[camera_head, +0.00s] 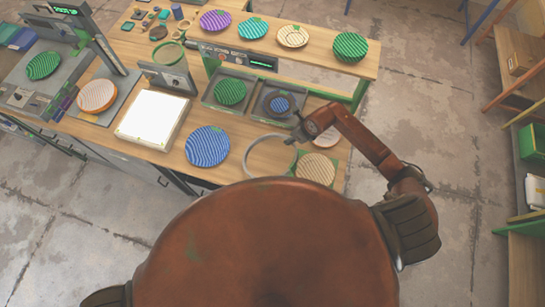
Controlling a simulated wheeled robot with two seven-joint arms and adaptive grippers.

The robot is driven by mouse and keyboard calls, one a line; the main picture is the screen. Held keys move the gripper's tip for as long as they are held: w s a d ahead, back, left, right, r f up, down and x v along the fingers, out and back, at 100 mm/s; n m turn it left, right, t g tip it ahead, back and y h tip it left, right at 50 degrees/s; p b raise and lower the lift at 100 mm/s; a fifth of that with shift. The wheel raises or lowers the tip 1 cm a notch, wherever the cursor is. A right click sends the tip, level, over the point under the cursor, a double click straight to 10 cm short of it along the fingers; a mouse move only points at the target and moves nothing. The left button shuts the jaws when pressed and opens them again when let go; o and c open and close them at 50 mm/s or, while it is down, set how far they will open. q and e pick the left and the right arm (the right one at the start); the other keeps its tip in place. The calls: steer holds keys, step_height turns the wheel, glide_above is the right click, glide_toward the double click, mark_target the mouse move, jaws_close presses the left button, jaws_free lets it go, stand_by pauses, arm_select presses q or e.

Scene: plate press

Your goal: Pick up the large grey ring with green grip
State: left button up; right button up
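A large grey ring (247,156) is at the front right of the wooden table, between the blue striped plate and the tan striped plate. Its upper right part meets my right gripper (294,139). The green grip cannot be made out clearly; the gripper and arm cover that side of the ring. My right arm reaches in from the right with its fingers at the ring's edge. The fingers are too small to tell whether they are closed on it. My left gripper is not in view.
A blue striped plate (207,146) lies left of the ring and a tan striped plate (315,169) lies right of it. Behind are a tray with a green plate (230,92) and one with a small blue disc (280,103). A white lit panel (152,119) stands left.

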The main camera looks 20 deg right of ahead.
steer(key=shift+p+x, duration=0.35)
steer(key=shift+x, duration=1.45)
steer(key=shift+w, duration=0.1)
steer(key=shift+c, duration=0.6)
jaws_close()
